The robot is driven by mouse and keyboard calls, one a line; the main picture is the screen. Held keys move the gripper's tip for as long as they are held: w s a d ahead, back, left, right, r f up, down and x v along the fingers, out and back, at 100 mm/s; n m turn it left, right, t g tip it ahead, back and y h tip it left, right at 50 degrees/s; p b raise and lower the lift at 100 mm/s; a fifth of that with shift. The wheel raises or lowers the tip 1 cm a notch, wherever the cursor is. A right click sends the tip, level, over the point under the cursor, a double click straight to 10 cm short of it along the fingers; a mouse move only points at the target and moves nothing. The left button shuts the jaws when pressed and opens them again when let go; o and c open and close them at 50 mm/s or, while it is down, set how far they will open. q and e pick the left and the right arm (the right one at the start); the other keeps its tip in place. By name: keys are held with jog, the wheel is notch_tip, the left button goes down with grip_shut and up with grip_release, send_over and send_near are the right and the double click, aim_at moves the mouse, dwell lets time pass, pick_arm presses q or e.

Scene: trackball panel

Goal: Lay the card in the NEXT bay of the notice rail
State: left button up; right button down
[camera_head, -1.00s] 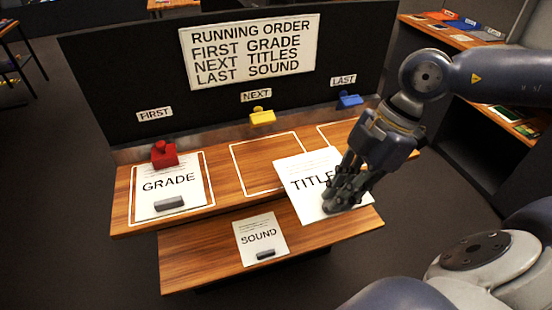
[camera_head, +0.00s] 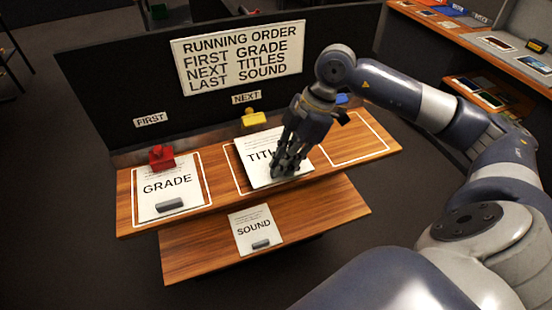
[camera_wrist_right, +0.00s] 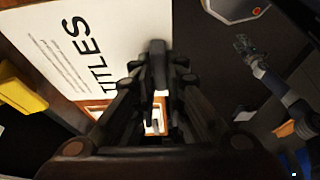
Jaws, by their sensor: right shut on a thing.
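The white TITLES card (camera_head: 252,148) is in my right gripper (camera_head: 288,168), which is shut on its right part. In the head view the card appears over the NEXT bay (camera_head: 238,180), in front of the yellow clip (camera_head: 253,119). I cannot tell whether it touches the rail or is just above it. In the right wrist view the card (camera_wrist_right: 105,35) fills the upper left beside the dark fingers, with a yellow part (camera_wrist_right: 20,92) at the left edge. The NEXT label (camera_head: 246,97) is on the black board.
The GRADE card (camera_head: 167,187) lies in the FIRST bay by the red clip (camera_head: 161,158). The SOUND card (camera_head: 253,231) lies on the lower shelf (camera_head: 320,212). The LAST bay (camera_head: 352,145) is empty; its blue clip (camera_head: 342,99) is partly hidden by my arm.

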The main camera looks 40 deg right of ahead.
jog(key=w, duration=0.3)
jog(key=shift+a+f+p, duration=0.15)
jog(key=shift+a+p, duration=0.1)
jog(key=shift+p, duration=0.15)
notch_tip(320, 180, down, 3)
jog(key=shift+s+r+p, duration=0.1)
jog(key=shift+p, duration=0.6)
jog(key=shift+f, duration=0.35)
jog(key=c, duration=1.6)
grip_release()
jog(key=shift+c, duration=0.2)
jog(key=shift+d, duration=0.1)
jog(key=shift+d+r, duration=0.1)
jog(key=shift+r, duration=0.25)
jog(key=b+v, duration=0.3)
jog(key=v, duration=0.8)
jog(key=shift+r, duration=0.15)
